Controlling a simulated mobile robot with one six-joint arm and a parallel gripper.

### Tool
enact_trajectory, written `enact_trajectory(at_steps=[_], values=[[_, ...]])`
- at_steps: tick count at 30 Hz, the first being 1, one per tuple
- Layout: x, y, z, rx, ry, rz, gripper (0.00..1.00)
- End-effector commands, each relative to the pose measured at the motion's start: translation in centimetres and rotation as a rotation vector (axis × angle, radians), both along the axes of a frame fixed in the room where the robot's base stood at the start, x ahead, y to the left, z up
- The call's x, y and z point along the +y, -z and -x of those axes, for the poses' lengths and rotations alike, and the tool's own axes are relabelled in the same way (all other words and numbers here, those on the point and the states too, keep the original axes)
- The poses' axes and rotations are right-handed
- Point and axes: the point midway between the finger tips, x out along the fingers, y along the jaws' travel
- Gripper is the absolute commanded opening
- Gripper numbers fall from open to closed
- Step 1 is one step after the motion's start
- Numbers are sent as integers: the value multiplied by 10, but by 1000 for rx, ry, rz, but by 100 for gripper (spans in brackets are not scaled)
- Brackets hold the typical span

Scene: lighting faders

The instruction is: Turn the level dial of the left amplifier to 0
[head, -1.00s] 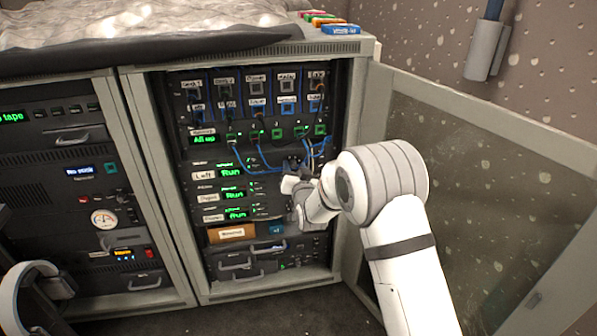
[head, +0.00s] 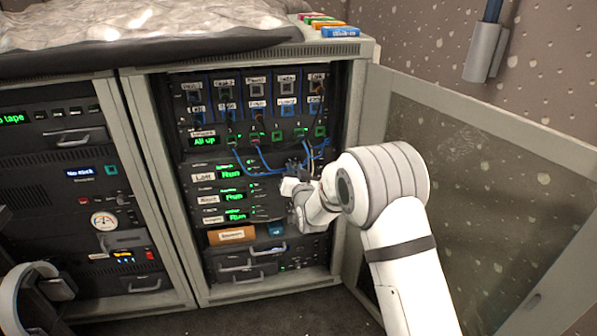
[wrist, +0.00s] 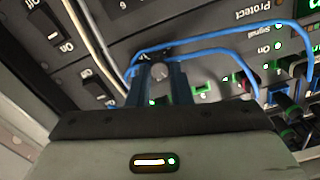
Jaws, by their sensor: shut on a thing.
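The left amplifier (head: 202,178) is the unit labelled "Left" in the right rack bay, with a green "Run" display. My gripper (head: 290,175) is at the right part of that unit, and its body hides the unit's right side. In the wrist view my gripper (wrist: 160,75) has its two blue-grey fingers shut on a small grey round knob, the level dial (wrist: 159,70). The dial's pointer and scale cannot be read here.
Blue cables (head: 262,160) loop just above my gripper and cross close to the fingers in the wrist view. Two more amplifiers (head: 209,199) sit below. Rocker switches (wrist: 92,84) lie left of the fingers. An open cabinet door (head: 470,190) stands at the right.

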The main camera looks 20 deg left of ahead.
Motion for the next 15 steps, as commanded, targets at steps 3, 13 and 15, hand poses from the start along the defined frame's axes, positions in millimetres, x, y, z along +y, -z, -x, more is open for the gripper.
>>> enact_trajectory(at_steps=[3,13,15], values=[[-2,1,-4,-18,9,26,0],[0,2,-4,-139,9,222,0],[0,2,-4,-174,9,278,0]])
